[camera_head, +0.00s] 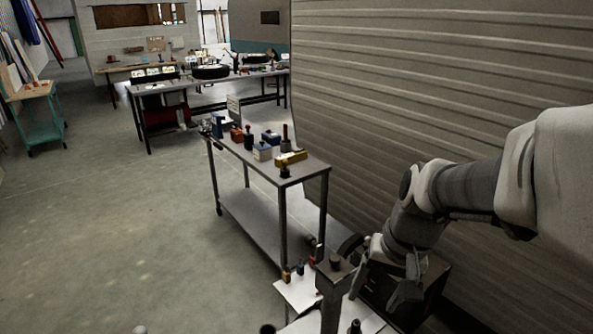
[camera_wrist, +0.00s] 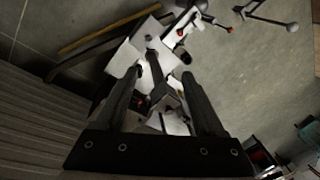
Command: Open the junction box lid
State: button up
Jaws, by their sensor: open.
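My gripper (camera_head: 385,272) points down at the lower right in the head view. In the wrist view, its two dark fingers (camera_wrist: 162,76) stand apart with nothing clearly held between them. A dark box (camera_head: 432,288) sits just behind and below my gripper in the head view, partly hidden by it. I cannot tell whether this is the junction box, and no lid can be made out. Between and beyond the fingers, the wrist view shows white sheets (camera_wrist: 128,58) and dark parts that are too small to identify.
A metal cart (camera_head: 310,168) with several small objects on top stands left of my arm, against the ribbed camper wall (camera_head: 400,75). A grey post (camera_head: 332,295) rises close to my gripper. Long workbenches (camera_head: 180,85) stand farther back. The concrete floor (camera_head: 110,230) at left is clear.

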jog(key=d+f+m+t+y+b, duration=0.4)
jog(key=f+m+b, duration=0.4)
jog(key=f, duration=1.2)
jog(key=w+d+f+m+t+y+b, duration=0.1)
jog(key=d+f+m+t+y+b, duration=0.5)
jog(key=f, duration=1.5)
jog(key=d+f+m+t+y+b, duration=0.15)
jog(key=f+m+b, duration=0.85)
jog(key=f, duration=1)
jog(key=shift+n+g, duration=0.35)
jog(key=shift+n, duration=0.15)
jog(key=b+x, duration=0.4)
jog(key=x, duration=1.4)
jog(key=shift+f, duration=0.15)
jog(key=shift+d, duration=0.1)
jog(key=shift+c, duration=0.2)
jog(key=shift+s, duration=0.1)
grip_shut()
